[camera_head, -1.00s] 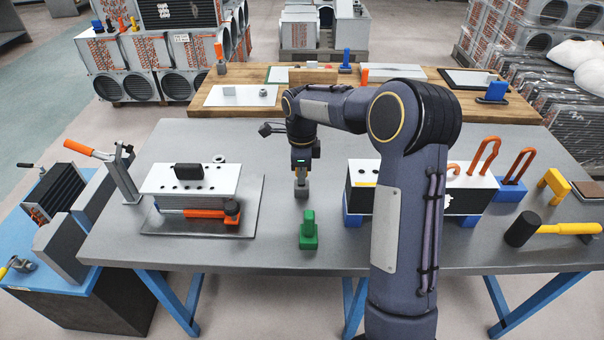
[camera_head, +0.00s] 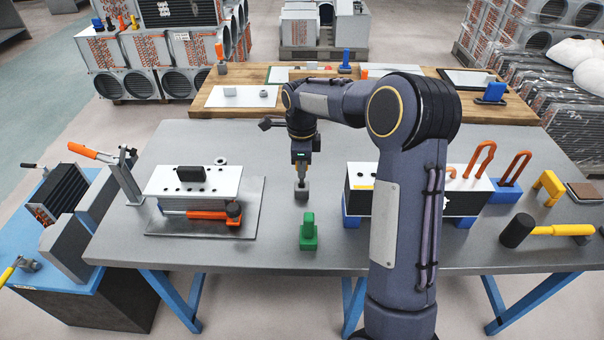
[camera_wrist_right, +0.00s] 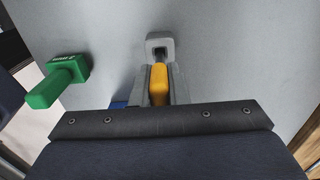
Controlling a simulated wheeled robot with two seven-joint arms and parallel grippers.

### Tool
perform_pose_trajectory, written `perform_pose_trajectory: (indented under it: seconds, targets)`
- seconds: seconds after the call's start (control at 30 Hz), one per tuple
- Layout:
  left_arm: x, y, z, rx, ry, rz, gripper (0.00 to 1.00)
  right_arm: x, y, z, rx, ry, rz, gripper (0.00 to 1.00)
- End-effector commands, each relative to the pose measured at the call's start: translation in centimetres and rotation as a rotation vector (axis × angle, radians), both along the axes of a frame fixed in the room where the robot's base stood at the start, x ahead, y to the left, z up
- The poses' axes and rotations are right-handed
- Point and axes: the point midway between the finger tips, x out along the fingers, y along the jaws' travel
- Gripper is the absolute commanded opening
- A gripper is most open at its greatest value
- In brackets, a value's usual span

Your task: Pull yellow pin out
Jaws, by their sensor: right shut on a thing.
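My right gripper (camera_head: 301,176) points down over the middle of the grey table, just above a small grey block (camera_head: 301,193). In the right wrist view the gripper (camera_wrist_right: 160,88) is shut on the yellow pin (camera_wrist_right: 159,82), which sits between its two fingers. The grey block (camera_wrist_right: 159,41) with a dark opening lies just beyond the fingertips in that view. I cannot tell whether the pin's end is still inside that opening. The head view hides the pin behind the fingers. My left gripper is not in view.
A green block with an upright handle (camera_head: 309,233) stands nearer the front edge. A white-topped fixture (camera_head: 193,187) is at left, and a white-topped box (camera_head: 360,180) at right, partly behind my arm. A hammer (camera_head: 518,230) lies farther right.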

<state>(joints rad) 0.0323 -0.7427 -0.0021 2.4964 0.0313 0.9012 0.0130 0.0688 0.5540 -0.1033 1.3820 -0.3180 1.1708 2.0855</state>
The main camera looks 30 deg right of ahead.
Motion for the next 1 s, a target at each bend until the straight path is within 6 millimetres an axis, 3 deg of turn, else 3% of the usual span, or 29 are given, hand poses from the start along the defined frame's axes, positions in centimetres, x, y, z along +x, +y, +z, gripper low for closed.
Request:
perform_pose_trajectory:
  seconds: [1.0]
  targets:
    - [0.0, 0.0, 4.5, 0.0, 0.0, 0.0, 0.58, 0.0, 0.0, 5.4, 0.0, -0.001, 0.0, 0.0]
